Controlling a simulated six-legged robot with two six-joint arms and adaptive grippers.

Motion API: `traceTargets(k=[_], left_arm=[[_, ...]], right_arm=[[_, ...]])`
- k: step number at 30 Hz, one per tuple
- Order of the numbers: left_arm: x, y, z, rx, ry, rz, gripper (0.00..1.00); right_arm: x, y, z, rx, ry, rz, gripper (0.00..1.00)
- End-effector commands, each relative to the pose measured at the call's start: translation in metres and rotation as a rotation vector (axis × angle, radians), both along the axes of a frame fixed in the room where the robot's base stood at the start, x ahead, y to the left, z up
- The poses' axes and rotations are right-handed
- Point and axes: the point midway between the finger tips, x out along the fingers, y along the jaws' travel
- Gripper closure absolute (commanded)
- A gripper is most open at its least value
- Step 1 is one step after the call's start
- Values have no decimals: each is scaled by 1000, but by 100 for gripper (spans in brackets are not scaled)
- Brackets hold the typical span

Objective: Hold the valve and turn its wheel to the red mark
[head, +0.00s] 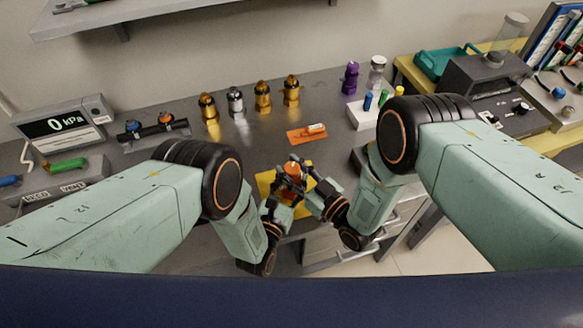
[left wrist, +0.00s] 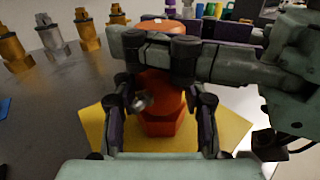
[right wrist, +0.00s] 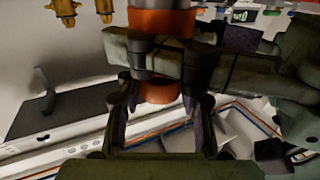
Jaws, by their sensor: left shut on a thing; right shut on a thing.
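An orange-red valve (head: 292,168) stands upright over a yellow mat (head: 264,183). In the left wrist view its six-sided lower body (left wrist: 160,125) and orange top (left wrist: 165,25) show. My left gripper (head: 281,187) is shut on the valve, its fingers either side of the lower body. My right gripper (head: 305,185) comes from the right and is shut on the valve higher up. In the right wrist view, orange parts (right wrist: 160,22) show above and between the fingers. The grippers hide much of the wheel, and I cannot make out the red mark.
Brass and silver valves (head: 236,103) stand farther back. A pressure display (head: 62,127) reading 0 kPa is at the left. A purple bottle (head: 350,78) and white block (head: 366,116) stand back right. The bench front edge is near.

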Motion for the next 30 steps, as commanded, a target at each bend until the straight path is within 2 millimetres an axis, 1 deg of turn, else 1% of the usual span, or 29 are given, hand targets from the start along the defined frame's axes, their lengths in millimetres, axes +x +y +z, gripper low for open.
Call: traceTargets(k=[3,9,19,20,28,30], left_arm=[[1,1,0,0,-1,2,100],[1,1,0,0,0,2,100],[1,1,0,1,0,3,100],[1,1,0,1,0,4,100],[1,1,0,1,0,3,100],[1,1,0,1,0,2,100]], right_arm=[[-1,1,0,1,0,-61,95],[-1,0,0,0,0,-119,95],[-1,0,0,-1,-2,-124,95],[-1,0,0,-1,-2,-124,62],[-1,0,0,-1,-1,-124,39],[-1,0,0,-1,-1,-124,38]])
